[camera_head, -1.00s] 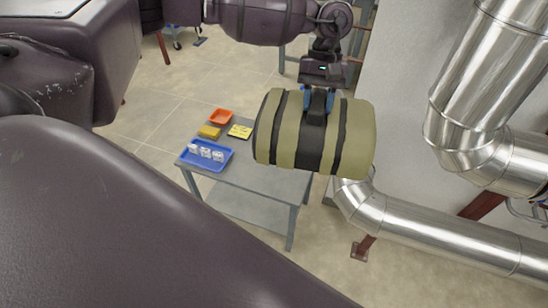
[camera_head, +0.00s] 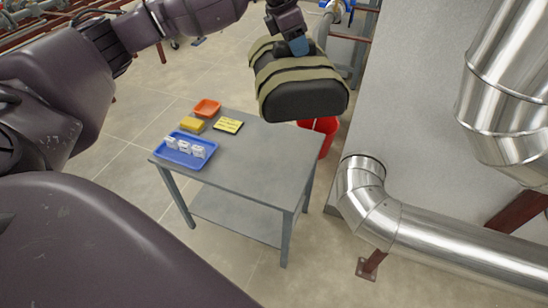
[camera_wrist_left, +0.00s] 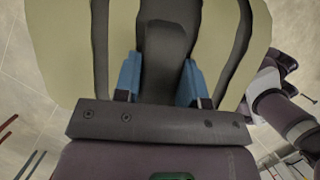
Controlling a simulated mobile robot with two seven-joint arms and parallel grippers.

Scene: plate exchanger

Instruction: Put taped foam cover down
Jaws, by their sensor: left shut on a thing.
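The taped foam cover (camera_head: 275,73) is an olive, rounded block with black tape bands and a dark end face. It hangs in the air at the upper middle of the head view, above the back right part of the grey table. My left gripper (camera_head: 299,46) is shut on the cover's dark strap from above. In the left wrist view the blue fingers (camera_wrist_left: 158,80) sit on both sides of that black strap, and the cover (camera_wrist_left: 70,45) fills the top of the picture. My right gripper does not show in the head view.
The grey table (camera_head: 255,165) has a clear right half. On its left are a blue tray (camera_head: 202,164) with white parts, a yellow block (camera_head: 192,125), an orange bin (camera_head: 207,107) and a yellow note (camera_head: 228,125). A red bucket (camera_head: 326,138) and silver pipes (camera_head: 420,230) are to the right.

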